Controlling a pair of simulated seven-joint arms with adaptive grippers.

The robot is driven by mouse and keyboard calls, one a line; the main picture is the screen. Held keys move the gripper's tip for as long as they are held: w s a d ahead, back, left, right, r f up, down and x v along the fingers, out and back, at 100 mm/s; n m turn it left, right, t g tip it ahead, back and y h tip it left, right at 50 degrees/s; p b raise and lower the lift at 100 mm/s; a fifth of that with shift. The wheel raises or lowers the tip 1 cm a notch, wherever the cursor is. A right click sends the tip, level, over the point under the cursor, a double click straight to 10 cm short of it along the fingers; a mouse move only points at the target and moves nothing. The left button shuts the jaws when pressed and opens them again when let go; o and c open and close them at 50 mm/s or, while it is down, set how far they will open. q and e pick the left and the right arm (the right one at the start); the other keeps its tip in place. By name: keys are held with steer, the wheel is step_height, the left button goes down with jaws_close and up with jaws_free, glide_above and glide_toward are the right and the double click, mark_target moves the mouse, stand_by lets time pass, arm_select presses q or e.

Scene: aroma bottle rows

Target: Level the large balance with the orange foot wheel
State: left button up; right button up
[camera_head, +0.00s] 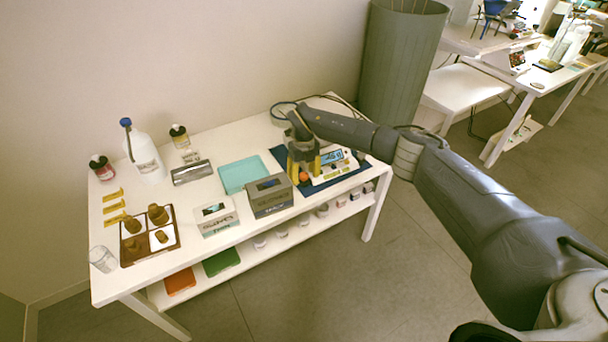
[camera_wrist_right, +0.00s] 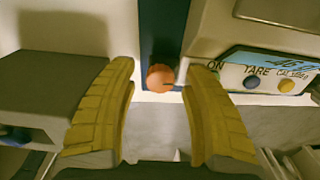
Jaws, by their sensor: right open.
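The large balance (camera_head: 334,167) is white, with a lit display and a row of buttons, on a dark blue mat at the table's right end. Its front panel (camera_wrist_right: 270,82) shows at the right of the wrist view. The orange foot wheel (camera_head: 304,177) is at the balance's front left, and it also shows in the wrist view (camera_wrist_right: 160,78). My right gripper (camera_wrist_right: 162,72) is open, pointing at the wheel. The wheel appears between the two yellow fingertips, with a gap on each side; I cannot tell its depth. The balance's bubble level cannot be made out. My left gripper is not in view.
A grey box (camera_head: 269,196) stands close left of the wheel, beside the left finger. A teal tray (camera_head: 243,173), a white box (camera_head: 216,218) and a brown tray (camera_head: 168,245) with bottles lie farther left. A lower shelf holds small jars. A grey bin (camera_head: 398,65) stands behind.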

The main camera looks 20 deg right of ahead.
steer(key=shift+c, duration=0.3)
jaws_close()
steer(key=shift+m, duration=0.4)
steer(key=m, duration=0.3)
steer(key=shift+m, duration=0.4)
steer(key=m, duration=0.3)
steer(key=shift+m, duration=0.3)
steer(key=m, duration=0.4)
steer(key=shift+m, duration=2)
